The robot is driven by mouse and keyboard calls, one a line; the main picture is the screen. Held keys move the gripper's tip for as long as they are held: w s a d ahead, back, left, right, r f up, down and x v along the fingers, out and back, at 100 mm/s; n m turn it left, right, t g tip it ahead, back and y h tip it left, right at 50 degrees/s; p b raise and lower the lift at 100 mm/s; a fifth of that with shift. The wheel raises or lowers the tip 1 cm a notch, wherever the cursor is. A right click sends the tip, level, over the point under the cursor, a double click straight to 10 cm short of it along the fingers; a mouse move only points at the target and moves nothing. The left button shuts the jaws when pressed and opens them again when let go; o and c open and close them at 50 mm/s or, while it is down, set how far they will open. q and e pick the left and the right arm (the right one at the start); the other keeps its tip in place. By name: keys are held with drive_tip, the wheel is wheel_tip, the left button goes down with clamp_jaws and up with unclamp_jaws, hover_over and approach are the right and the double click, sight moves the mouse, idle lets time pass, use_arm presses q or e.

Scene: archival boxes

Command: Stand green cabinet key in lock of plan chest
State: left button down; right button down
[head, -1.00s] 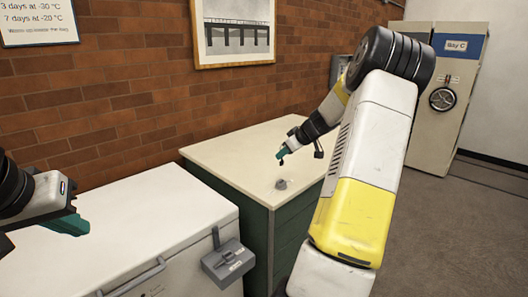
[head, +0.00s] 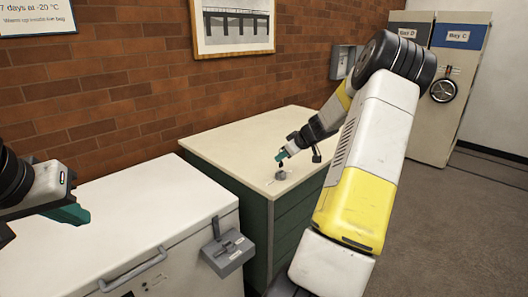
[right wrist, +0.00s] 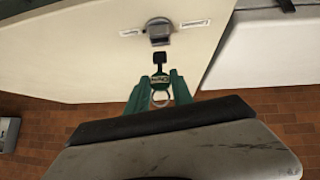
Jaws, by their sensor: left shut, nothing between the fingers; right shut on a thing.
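The plan chest (head: 232,146) is a green cabinet with a cream top, against the brick wall. Its lock (head: 281,175) is a small grey block on the top; it also shows in the right wrist view (right wrist: 159,29), between two small labels. My right gripper (head: 281,156) is shut on the green cabinet key (right wrist: 160,77), which has a dark end pointing at the lock and a ring behind. In the head view the key's dark end is just above the lock; I cannot tell whether they touch. My left gripper (head: 72,214) is shut and empty, over the white chest.
The white chest (head: 120,225) with a handle and a grey latch box (head: 228,252) stands left of the plan chest. Cream cabinets (head: 455,90) stand at the back right. The plan chest top around the lock is clear.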

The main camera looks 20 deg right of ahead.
sight(282, 164)
drive_tip(key=shift+f, duration=1.85)
drive_tip(key=c, duration=1)
unclamp_jaws()
drive_tip(key=shift+c, duration=0.2)
drive_tip(key=v, duration=0.7)
drive_tip(key=shift+s+r, duration=0.25)
drive_tip(key=shift+r, duration=0.05)
